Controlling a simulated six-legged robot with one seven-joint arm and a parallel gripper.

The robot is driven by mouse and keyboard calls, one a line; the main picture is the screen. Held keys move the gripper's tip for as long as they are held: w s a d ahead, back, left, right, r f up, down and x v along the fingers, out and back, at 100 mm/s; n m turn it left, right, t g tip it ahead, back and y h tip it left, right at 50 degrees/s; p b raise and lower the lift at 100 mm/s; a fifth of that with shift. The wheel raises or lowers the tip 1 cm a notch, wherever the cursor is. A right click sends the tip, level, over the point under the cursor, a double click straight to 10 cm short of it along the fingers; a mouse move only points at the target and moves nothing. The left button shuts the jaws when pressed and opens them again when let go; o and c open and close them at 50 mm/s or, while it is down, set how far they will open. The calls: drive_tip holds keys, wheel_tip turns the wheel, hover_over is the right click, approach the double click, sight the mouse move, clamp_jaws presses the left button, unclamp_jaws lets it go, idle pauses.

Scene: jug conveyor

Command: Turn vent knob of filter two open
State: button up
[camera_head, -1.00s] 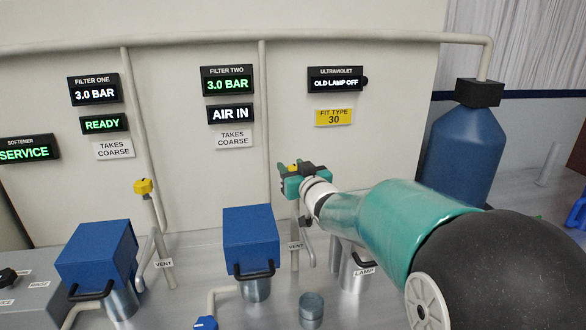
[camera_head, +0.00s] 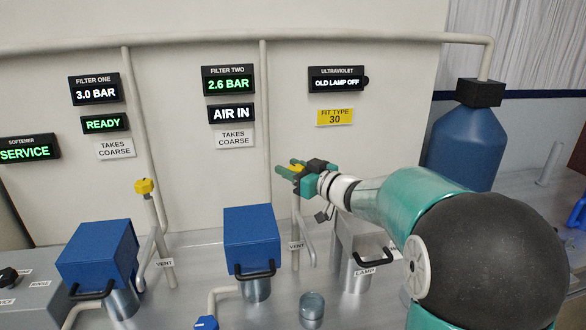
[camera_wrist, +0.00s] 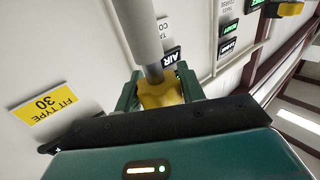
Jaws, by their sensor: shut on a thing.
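The vent knob of filter two is yellow and sits between the fingers of my gripper (camera_head: 291,174) in the head view, mostly hidden by them. In the wrist view the yellow knob (camera_wrist: 160,93) shows at the end of a grey pipe, with a green finger on each side; my gripper (camera_wrist: 158,88) is shut on it. The filter two housing (camera_head: 250,232) is a blue box with a black handle, left of the vent pipe. The filter two display (camera_head: 229,82) reads 2.6 BAR, and the sign below it (camera_head: 231,114) reads AIR IN.
The ultraviolet display (camera_head: 336,79) reads OLD LAMP OFF. A lamp housing (camera_head: 356,262) stands under my arm. A blue tank (camera_head: 464,145) is at the right.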

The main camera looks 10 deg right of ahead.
drive_tip(key=n+g+y, duration=0.4)
drive_tip(key=g, duration=0.1)
drive_tip(key=shift+s+a+f+y, duration=0.1)
drive_tip(key=shift+a+y, duration=0.05)
drive_tip(key=shift+y, duration=0.15)
drive_tip(key=shift+s+a+n+g+y, duration=0.15)
drive_tip(key=shift+n+g+y, duration=0.45)
drive_tip(key=shift+n+g, duration=0.6)
drive_tip(key=shift+s+a+n+g+y, duration=0.15)
drive_tip(key=shift+n+g+y, duration=0.6)
drive_tip(key=shift+g, duration=0.75)
drive_tip(key=shift+n, duration=0.25)
drive_tip(key=o, duration=1)
drive_tip(key=shift+d, duration=0.1)
drive_tip(key=v, duration=1.4)
drive_tip(key=shift+w+r, duration=0.1)
drive_tip(key=shift+r, duration=0.15)
